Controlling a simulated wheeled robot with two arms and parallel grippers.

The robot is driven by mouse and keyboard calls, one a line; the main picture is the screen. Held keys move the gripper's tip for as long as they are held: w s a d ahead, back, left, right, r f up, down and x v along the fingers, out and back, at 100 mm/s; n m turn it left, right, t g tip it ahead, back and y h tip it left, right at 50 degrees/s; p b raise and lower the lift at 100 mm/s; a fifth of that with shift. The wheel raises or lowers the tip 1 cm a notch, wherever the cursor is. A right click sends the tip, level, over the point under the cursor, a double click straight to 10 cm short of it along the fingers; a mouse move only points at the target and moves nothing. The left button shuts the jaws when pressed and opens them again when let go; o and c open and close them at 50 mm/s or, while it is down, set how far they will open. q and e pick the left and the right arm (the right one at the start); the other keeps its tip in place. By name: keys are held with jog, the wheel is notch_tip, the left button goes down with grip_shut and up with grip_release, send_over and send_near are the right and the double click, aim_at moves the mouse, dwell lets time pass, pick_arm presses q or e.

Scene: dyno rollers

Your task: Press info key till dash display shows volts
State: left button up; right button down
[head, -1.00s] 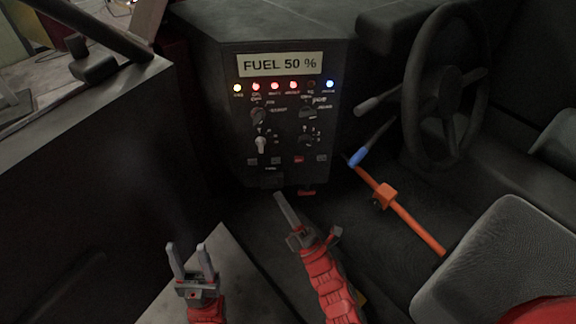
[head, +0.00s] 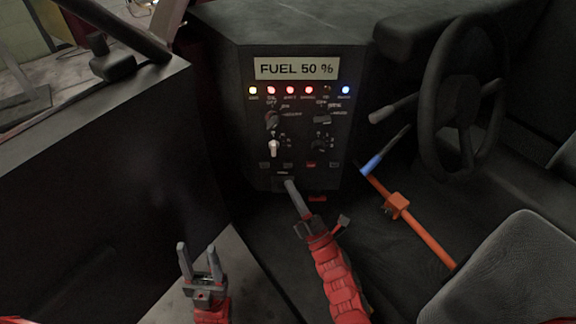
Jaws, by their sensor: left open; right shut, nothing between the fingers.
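The dash panel (head: 345,130) stands in the middle of the head view. Its display (head: 296,68) reads "FUEL 50 %". A row of small keys runs along the panel's lower part: dark ones at the left (head: 265,165), a red one (head: 310,164) and another dark one (head: 334,164). The key labels are too small to read, so I cannot tell which is the info key. My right gripper (head: 290,184) is shut and empty, its tip at the panel's lower edge, just below the left keys; contact cannot be told. My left gripper (head: 197,249) is open and empty, low and left of the panel.
Lit lamps (head: 291,90) and knobs (head: 272,120) sit above the keys. A steering wheel (head: 464,100), an orange bar (head: 425,235) with a blue grip and a seat (head: 510,270) are at the right. A dark side wall (head: 110,190) fills the left.

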aim_at(288, 165)
jog(key=w+b, duration=0.1)
jog(key=w, duration=0.3)
jog(key=shift+b, duration=0.35)
dwell(1.6)
jog(key=shift+w+b, duration=0.35)
jog(key=shift+b, duration=0.15)
jog(key=shift+w+b, duration=0.3)
jog(key=shift+w, duration=0.05)
dwell(0.5)
jog(key=shift+s, duration=0.8)
